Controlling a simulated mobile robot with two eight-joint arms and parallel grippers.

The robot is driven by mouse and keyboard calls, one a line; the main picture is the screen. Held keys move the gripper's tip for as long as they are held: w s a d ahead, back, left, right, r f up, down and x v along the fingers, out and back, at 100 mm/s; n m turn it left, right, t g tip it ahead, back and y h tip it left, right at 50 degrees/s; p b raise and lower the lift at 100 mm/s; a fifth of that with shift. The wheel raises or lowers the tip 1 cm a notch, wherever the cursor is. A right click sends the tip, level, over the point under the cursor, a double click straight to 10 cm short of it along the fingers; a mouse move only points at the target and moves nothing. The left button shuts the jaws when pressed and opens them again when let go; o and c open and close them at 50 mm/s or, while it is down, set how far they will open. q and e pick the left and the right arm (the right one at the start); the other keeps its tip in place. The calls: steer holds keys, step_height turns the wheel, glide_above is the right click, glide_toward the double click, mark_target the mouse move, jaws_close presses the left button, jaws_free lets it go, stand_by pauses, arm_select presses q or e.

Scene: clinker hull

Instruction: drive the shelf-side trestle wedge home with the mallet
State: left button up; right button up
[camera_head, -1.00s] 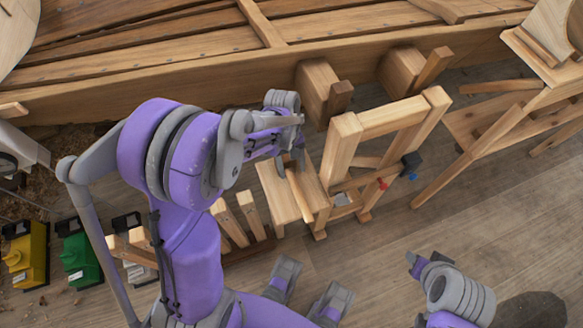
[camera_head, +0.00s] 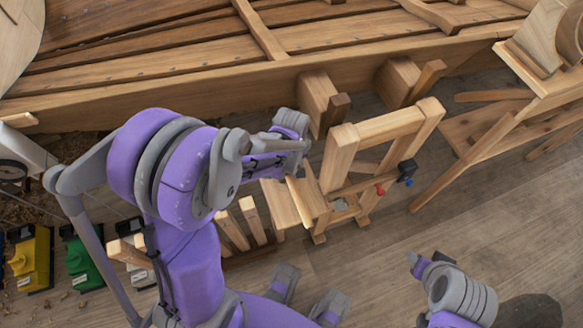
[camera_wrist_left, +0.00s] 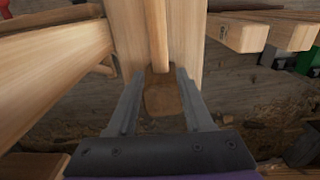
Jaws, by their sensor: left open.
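In the left wrist view my left gripper (camera_wrist_left: 159,84) is open, with one finger on each side of the mallet's brown wooden head (camera_wrist_left: 161,98). The fingers do not appear closed on it. The pale handle (camera_wrist_left: 157,35) runs away over a pale board. In the head view my left wrist hides most of the gripper and the mallet. Two wooden wedges stick out beside blocks under the hull: a left one (camera_head: 336,112) and a right one (camera_head: 427,80). I cannot tell which is shelf-side. My right gripper (camera_head: 413,260) is low at right, its opening unclear.
A wooden frame (camera_head: 372,128) with red and blue clamp-like parts stands right of my left wrist. The hull (camera_head: 200,80) runs across the back. A trestle (camera_head: 500,125) stands at right. Yellow (camera_head: 32,258) and green (camera_head: 82,262) tools lie at left.

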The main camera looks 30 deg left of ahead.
mark_target(292, 180)
arm_select(q)
step_height(292, 180, down, 8)
steer(key=b, duration=0.5)
steer(key=shift+r, duration=0.15)
jaws_close()
stand_by(1.1)
steer(key=shift+r, duration=0.2)
stand_by(0.4)
steer(key=shift+r+p, duration=0.3)
steer(key=shift+r, duration=0.15)
